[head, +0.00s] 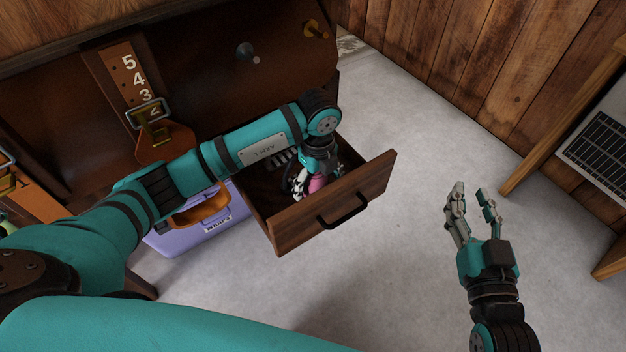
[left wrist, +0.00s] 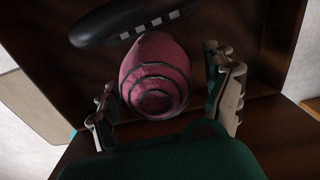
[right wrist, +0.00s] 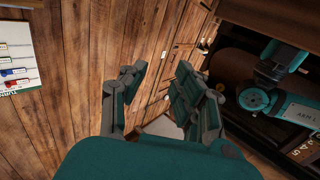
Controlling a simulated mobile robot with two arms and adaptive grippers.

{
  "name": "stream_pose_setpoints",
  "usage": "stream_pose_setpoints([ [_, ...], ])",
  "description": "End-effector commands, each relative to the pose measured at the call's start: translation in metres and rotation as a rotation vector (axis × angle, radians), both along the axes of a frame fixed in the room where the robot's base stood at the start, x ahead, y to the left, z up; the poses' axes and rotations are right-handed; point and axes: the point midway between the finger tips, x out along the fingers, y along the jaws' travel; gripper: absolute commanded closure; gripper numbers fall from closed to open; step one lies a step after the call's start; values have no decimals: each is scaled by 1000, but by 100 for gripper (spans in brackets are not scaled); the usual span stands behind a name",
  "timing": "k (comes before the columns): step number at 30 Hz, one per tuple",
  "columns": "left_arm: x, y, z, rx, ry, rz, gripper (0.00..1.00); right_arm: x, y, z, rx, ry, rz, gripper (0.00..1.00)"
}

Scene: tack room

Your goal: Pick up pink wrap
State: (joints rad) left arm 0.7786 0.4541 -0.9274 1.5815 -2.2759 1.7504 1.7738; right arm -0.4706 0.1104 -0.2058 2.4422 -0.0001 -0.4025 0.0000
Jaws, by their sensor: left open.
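The pink wrap (left wrist: 155,75) is a rolled bundle with dark spiral lines, lying in the open wooden drawer (head: 335,200). In the left wrist view it sits between the two fingers of my left gripper (left wrist: 170,95), which is open. The left finger is close to the wrap, and a small gap shows on the right side. In the head view my left gripper (head: 303,183) reaches down into the drawer, and only part of the pink wrap (head: 318,184) shows beside it. My right gripper (head: 473,203) is open and empty above the floor.
A dark brush-like object (left wrist: 130,22) lies in the drawer beside the wrap. A lilac bin labelled WRAPS (head: 190,235) stands on the floor left of the drawer. A wooden table (head: 560,140) stands at the right. The pale floor between is clear.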

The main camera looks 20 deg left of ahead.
Motion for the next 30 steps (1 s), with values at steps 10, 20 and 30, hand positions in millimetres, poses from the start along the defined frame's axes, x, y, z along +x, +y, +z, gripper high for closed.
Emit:
stream_pose_setpoints([
  [10, 0, 0, 0, 0, 0, 0, 56, 0, 0, 0, 0, 1, 0, 69],
  [20, 0, 0, 0, -1, -1, 0, 76, 0, 0, 0, 0, 2, 0, 69],
  [30, 4, 6, 8, 0, -1, 1, 76, -3, -4, -18, -27, 104, -7, 69],
])
